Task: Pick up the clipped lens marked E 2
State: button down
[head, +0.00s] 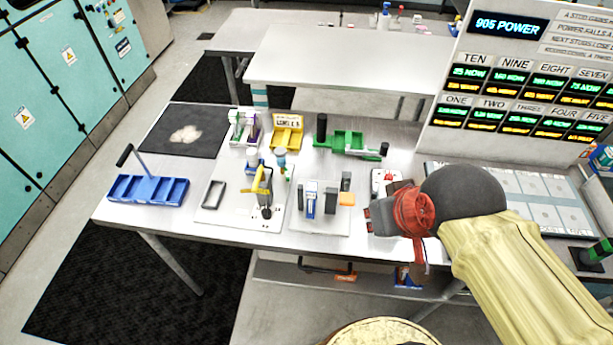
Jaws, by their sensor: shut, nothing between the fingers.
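I cannot pick out a clipped lens marked E 2 with certainty. A yellow rack (287,134) at the back middle of the table carries a small label that seems to begin with LENS; the rest is too small to read surely. My gripper (374,216) is at the right front of the steel table, shut and empty, its fingers small and dark against the red wrist. It is well to the right of and nearer than the yellow rack. It partly hides a small white box with a red top (384,177).
The steel table (170,222) holds a blue tray (150,190), a black mat (160,120), a green tray (345,140), and a white board with a yellow clamp (262,182). A grey fixture (320,200) stands left of my gripper. A display panel (520,85) rises at right.

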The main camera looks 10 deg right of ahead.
aim_at(312, 186)
jog(key=j+z, duration=0.15)
jog(key=z, duration=0.2)
jog(key=j+z, duration=0.15)
jog(key=z, duration=0.2)
jog(key=k+j+z, duration=0.15)
jog(key=k+j, duration=0.15)
jog(key=j, duration=0.3)
jog(key=k+j+z, duration=0.2)
jog(key=j, duration=0.35)
jog(key=k+j+z, duration=0.15)
jog(key=k+j, duration=0.35)
